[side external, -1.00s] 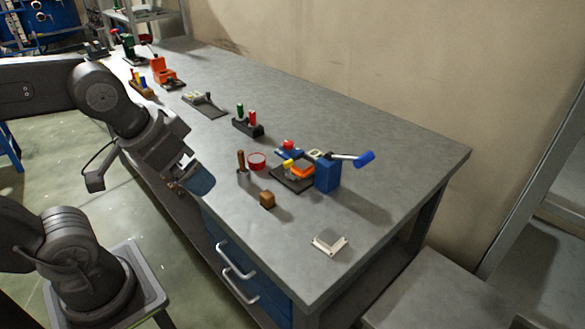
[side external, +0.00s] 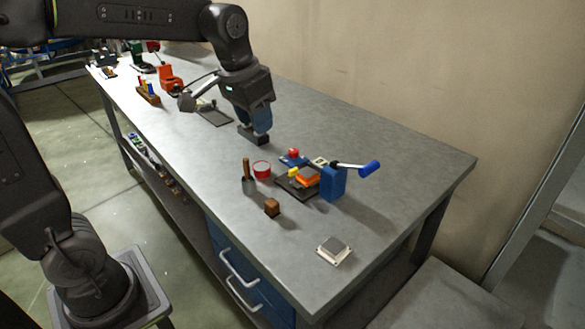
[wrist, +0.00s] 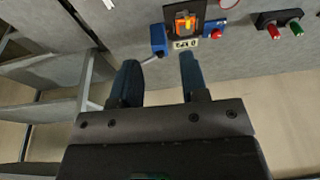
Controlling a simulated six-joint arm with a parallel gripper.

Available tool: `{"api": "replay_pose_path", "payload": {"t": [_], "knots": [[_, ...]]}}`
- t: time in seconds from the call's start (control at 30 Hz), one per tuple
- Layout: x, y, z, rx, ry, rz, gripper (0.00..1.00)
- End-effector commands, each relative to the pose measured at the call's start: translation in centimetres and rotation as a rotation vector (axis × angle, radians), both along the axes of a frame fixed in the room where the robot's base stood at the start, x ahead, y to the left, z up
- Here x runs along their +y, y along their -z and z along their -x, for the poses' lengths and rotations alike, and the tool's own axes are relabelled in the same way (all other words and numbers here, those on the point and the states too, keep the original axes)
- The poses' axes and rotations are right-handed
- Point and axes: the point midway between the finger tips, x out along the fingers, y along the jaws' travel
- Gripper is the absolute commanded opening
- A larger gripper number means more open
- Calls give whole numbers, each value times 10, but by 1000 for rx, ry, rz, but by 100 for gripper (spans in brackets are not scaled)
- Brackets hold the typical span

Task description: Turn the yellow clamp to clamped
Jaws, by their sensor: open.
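The yellow clamp (side external: 293,172) is a small yellow piece beside an orange block (side external: 308,178) on a dark base plate. In the wrist view the clamp (wrist: 187,22) shows small, against the orange block; its exact setting is too small to tell. My gripper (side external: 259,128) is left of and behind the clamp in the side view, pointing down over the bench and apart from the clamp. In the wrist view my gripper's two blue fingers (wrist: 158,66) are spread with nothing between them, short of the clamp plate.
A blue box (side external: 333,183) with a blue-tipped lever stands right of the clamp. A red button (side external: 293,153) on a blue base is behind it. A black holder with red and green handles (wrist: 284,20) is mostly hidden by my gripper in the side view. The bench's front right is mostly clear.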

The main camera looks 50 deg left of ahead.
Motion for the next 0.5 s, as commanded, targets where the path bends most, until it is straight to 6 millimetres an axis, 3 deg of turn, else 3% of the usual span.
{"api": "replay_pose_path", "payload": {"t": [0.1, 0.3, 0.5], "knots": [[16, 13, -47, 74, -3, 3, 38], [43, 48, -111, 177, -2, 11, 38], [61, 77, -144, 237, 0, 21, 38]]}}
